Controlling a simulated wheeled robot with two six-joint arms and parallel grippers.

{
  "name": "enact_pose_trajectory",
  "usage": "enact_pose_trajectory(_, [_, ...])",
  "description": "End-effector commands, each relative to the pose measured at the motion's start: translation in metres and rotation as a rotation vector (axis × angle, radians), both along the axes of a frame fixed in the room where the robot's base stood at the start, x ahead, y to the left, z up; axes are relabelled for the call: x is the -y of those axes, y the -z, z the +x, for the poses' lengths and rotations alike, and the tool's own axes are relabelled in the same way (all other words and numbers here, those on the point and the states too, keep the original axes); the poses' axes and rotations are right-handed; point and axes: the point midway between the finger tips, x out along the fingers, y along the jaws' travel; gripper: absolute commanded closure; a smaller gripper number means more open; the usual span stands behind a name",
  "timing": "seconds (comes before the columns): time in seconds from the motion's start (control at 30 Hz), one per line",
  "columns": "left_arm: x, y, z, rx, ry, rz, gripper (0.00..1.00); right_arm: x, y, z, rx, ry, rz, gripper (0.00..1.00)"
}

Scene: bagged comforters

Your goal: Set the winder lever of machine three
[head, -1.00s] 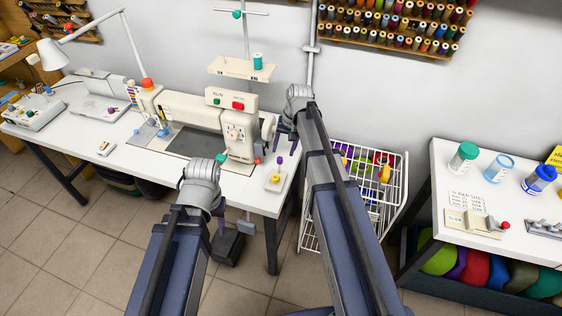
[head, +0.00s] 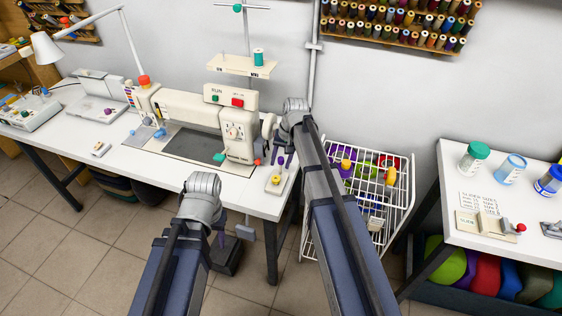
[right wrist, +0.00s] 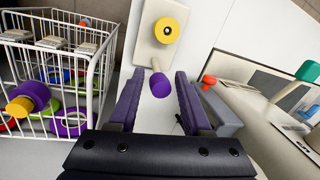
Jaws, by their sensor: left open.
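The sewing machine (head: 205,112) stands on the white table. At the table's right end, a small pale winder plate (head: 284,185) carries a yellow round piece (right wrist: 167,30) and a lever with a purple tip (right wrist: 160,85). My right gripper (head: 285,158) is over this end of the table. In the right wrist view, the right gripper (right wrist: 158,76) is open, with the purple tip between its two fingers and a gap visible on both sides. My left gripper (head: 220,222) hangs in front of the table's front edge, away from the lever; its fingers are mostly hidden by its wrist.
A white wire rack (head: 370,170) with coloured spools stands right of the table. A second white table (head: 505,180) with jars and a red-knobbed plate (head: 487,226) is further right. A red knob (right wrist: 209,80) and machine parts lie close right of my right gripper.

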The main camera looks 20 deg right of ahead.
Motion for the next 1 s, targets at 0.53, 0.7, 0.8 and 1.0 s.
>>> enact_pose_trajectory(0.53, [0.0,0.0,0.0,0.0,0.0,0.0,0.5,0.0,0.0,0.0,0.0,0.0,0.0,1.0])
enact_pose_trajectory(0.7, [0.0,0.0,0.0,0.0,0.0,0.0,0.5,0.0,0.0,-0.001,0.004,0.0,-0.003,1.0])
enact_pose_trajectory(0.8, [0.0,0.0,0.0,0.0,0.0,0.0,0.5,-0.003,0.0,-0.008,0.048,0.0,-0.033,1.0])
enact_pose_trajectory(1.0, [0.0,0.01,0.0,0.0,0.0,0.0,0.5,-0.011,0.004,-0.022,0.229,-0.003,-0.155,1.0])
